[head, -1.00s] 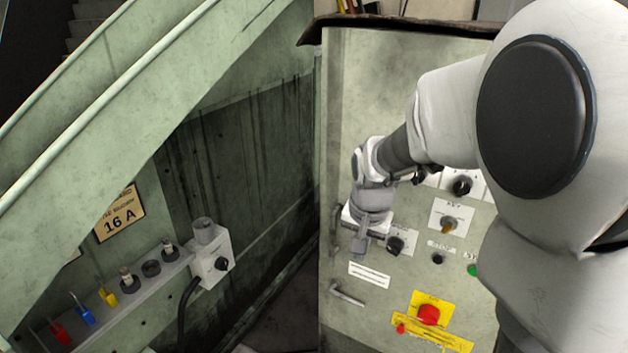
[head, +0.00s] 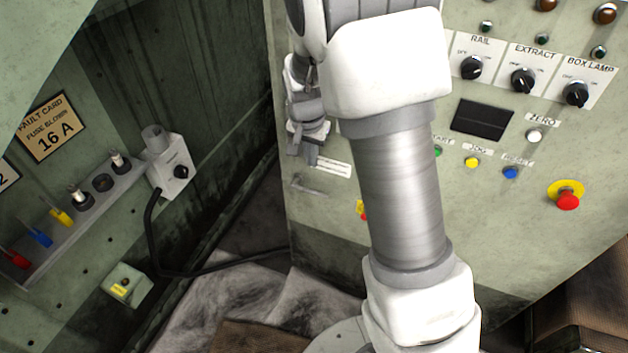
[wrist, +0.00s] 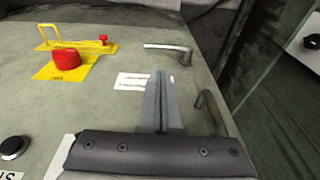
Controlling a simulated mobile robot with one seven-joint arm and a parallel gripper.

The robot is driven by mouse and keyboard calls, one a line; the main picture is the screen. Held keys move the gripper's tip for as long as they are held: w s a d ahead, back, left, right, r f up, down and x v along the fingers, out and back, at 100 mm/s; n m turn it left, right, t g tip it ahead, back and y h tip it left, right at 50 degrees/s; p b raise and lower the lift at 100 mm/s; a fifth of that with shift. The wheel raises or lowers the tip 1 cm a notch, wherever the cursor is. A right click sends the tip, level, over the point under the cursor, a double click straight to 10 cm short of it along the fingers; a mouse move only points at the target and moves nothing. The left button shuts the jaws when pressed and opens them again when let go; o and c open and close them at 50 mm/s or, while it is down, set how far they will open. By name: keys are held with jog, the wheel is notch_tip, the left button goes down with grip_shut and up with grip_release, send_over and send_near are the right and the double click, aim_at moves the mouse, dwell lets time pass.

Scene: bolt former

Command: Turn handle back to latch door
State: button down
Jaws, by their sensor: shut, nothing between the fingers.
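A grey bent-rod handle (head: 308,189) sits low near the left edge of the green panel (head: 385,20) in the head view. It lies roughly crosswise, tilted slightly down to the right. In the wrist view the same handle (wrist: 168,49) is beyond my fingertips, apart from them. A second bent grey bar (wrist: 209,108) is just right of my fingers in the wrist view; I cannot tell if they touch. My gripper (wrist: 162,80) is shut and empty, in front of a white label.
A fuse rack (head: 75,215) and a switch box (head: 168,170) with a black cable are on the left wall.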

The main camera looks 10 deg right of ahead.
aim_at(315, 193)
jog(key=f+b, duration=0.1)
jog(key=f, duration=0.3)
jog(key=w+d+f+b, duration=0.1)
jog(key=f, duration=0.4)
jog(key=w+f+b, duration=0.1)
jog(key=f+b, duration=0.1)
jog(key=f, duration=0.2)
jog(key=shift+w+d+f, duration=0.15)
jog(key=shift+f, duration=0.15)
